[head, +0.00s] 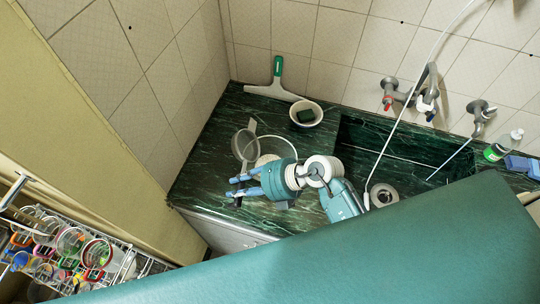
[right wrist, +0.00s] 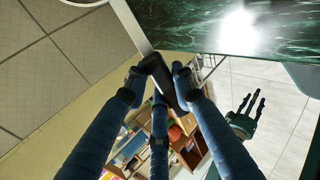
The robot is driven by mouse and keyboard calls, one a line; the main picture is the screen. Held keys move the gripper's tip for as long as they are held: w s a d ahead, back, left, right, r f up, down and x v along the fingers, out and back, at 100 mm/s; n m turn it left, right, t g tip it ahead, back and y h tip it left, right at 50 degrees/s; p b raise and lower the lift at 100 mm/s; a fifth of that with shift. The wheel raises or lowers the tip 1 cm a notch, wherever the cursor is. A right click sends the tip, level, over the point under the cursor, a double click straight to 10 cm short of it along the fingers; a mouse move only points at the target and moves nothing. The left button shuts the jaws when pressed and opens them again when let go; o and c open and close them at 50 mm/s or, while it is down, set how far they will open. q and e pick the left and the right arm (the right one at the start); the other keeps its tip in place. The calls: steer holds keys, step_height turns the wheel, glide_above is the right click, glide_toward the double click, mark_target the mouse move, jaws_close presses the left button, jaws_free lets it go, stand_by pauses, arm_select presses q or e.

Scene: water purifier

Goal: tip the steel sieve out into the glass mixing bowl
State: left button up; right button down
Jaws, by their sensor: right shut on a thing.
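The steel sieve (head: 244,146) shows as a round grey mesh disc, tilted, over the left part of the counter. My right gripper (head: 237,189) is below it in the head view, its fingers shut. In the right wrist view its fingers (right wrist: 158,88) close around a dark handle (right wrist: 162,78) with a silver shank, which appears to be the sieve's. A clear round rim, apparently the glass mixing bowl (head: 294,147), is right beside the sieve; whatever is in either is too small to tell. A dark hand, apparently my left gripper (right wrist: 246,112), hangs with fingers apart in the wrist view.
The sink (head: 390,145), taps and a green bottle (head: 496,151) are to the right. A wire rack (head: 110,262) of cups is at lower left.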

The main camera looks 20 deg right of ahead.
steer(key=shift+w+a+h, duration=0.2)
steer(key=shift+a+h, duration=0.05)
steer(key=shift+h, duration=0.15)
steer(key=w+a+f+g+h+b, duration=0.1)
steer(key=a+h, duration=0.1)
steer(key=h, duration=0.1)
steer(key=w+a+f+g+h+b, duration=0.1)
steer(key=a+f+h, duration=0.1)
steer(key=a, duration=0.1)
steer(key=w+a+f+g+h+b, duration=0.1)
steer(key=a+g+h+b, duration=0.1)
steer(key=a+h, duration=0.1)
steer(key=shift+w+f+h, duration=0.25)
steer(key=shift+w+h, duration=0.05)
steer(key=shift+w, duration=0.05)
stand_by(0.8)
